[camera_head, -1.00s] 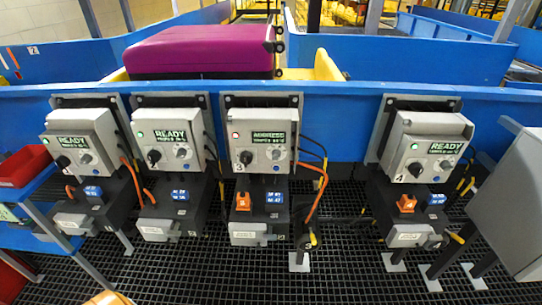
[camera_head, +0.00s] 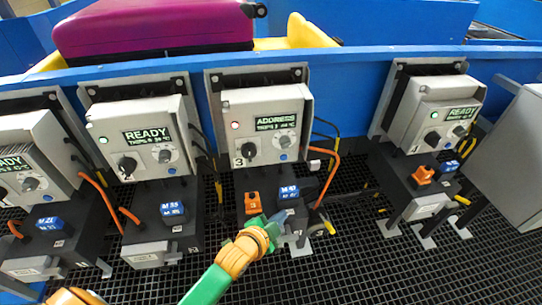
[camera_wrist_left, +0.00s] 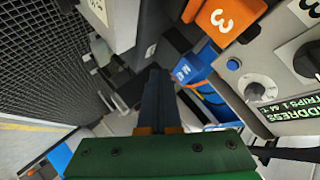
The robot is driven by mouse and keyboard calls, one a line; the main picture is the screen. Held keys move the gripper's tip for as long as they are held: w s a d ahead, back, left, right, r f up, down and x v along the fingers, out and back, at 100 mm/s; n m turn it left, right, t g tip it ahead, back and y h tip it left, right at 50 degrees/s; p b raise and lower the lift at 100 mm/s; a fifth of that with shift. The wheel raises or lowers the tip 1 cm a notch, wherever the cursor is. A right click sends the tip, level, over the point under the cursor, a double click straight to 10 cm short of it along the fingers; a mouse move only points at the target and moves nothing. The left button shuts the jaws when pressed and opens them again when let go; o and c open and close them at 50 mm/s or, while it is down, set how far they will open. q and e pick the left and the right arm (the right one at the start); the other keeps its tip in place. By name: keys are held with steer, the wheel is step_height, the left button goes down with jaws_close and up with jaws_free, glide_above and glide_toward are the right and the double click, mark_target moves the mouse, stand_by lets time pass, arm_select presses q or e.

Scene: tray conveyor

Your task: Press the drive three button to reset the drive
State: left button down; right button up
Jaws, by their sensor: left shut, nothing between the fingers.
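The drive three box (camera_head: 262,125) is grey, with a "3" label, a lit red lamp and a green display reading "ADDRESS". It carries a black knob (camera_head: 249,151), a grey knob (camera_head: 284,128) and a small blue button (camera_head: 284,141). In the left wrist view the box face (camera_wrist_left: 285,70) lies at the right, its display cut off by the edge. My left gripper (camera_head: 286,217) is in front of and below this box, near the blue connector (camera_head: 289,192). Its fingers (camera_wrist_left: 160,85) are shut and empty. Whether they touch anything cannot be told. My right gripper is not in view.
An orange "3" connector (camera_head: 252,203) sits beside the blue one below the box. A similar box showing "READY" (camera_head: 145,140) stands left, another (camera_head: 445,120) right. Orange cables hang between them. A purple suitcase (camera_head: 155,30) lies behind the blue rail. The floor is black grating.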

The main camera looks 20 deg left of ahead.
mark_target(284, 157)
arm_select(q)
steer(key=w+r+m+t, duration=0.2)
steer(key=w+r, duration=0.1)
steer(key=w+d+r+m+t+h, duration=0.1)
steer(key=r, duration=0.1)
steer(key=shift+w, duration=0.3)
steer(key=shift+w+a+r, duration=0.1)
steer(key=shift+w+r, duration=0.05)
steer(key=shift+r, duration=0.1)
steer(key=shift+w+a+f+b, duration=0.2)
steer(key=shift+w+b, duration=0.1)
steer(key=shift+b, duration=0.15)
steer(key=w+a+b, duration=0.4)
steer(key=w, duration=0.2)
steer(key=shift+w+a+r+b, duration=0.15)
steer(key=shift+w+a+b, duration=0.1)
steer(key=shift+w+b, duration=0.1)
stand_by(1.0)
